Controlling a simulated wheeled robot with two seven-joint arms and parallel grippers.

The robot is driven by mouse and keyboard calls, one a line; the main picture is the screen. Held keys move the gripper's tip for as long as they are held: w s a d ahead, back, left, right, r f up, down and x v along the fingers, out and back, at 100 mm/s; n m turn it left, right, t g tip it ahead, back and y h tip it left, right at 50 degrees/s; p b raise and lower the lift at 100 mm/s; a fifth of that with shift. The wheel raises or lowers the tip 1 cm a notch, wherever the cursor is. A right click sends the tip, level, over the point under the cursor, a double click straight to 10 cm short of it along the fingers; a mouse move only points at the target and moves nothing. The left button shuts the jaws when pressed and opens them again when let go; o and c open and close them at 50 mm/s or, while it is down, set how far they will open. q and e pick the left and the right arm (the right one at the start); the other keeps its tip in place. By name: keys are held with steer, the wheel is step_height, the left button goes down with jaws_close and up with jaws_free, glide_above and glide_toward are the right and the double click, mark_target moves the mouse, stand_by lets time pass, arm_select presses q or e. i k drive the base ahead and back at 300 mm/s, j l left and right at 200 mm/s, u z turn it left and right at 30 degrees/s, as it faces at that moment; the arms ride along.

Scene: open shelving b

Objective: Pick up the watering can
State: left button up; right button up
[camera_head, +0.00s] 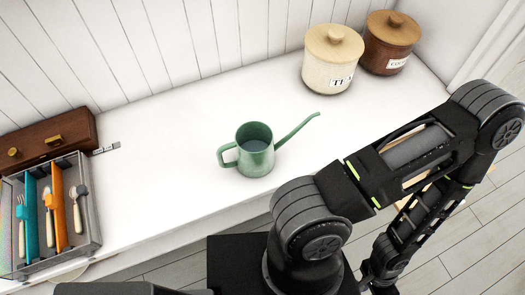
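A green watering can (256,156) stands upright on the white counter (170,140), near the middle of the head view. Its handle is on the left and its long spout points up to the right. Nothing is touching it. My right arm comes down at the right of the view, in front of the counter and apart from the can. I cannot make out the fingers of my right gripper at the lower edge. My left gripper does not show.
A cutlery tray (96,225) and a wooden box (48,141) sit at the left end of the counter. A cream canister (326,72) and a brown canister (385,57) stand at the back right against the panelled wall. The counter around the can is clear.

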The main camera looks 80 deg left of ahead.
mark_target(255, 149)
steer(key=u, duration=0.45)
steer(key=l+u, duration=0.1)
steer(key=u, duration=1.7)
steer(key=l+u, duration=0.1)
steer(key=u, duration=0.35)
steer(key=k+u, duration=0.1)
steer(key=u, duration=0.35)
steer(key=k+j+u, duration=0.1)
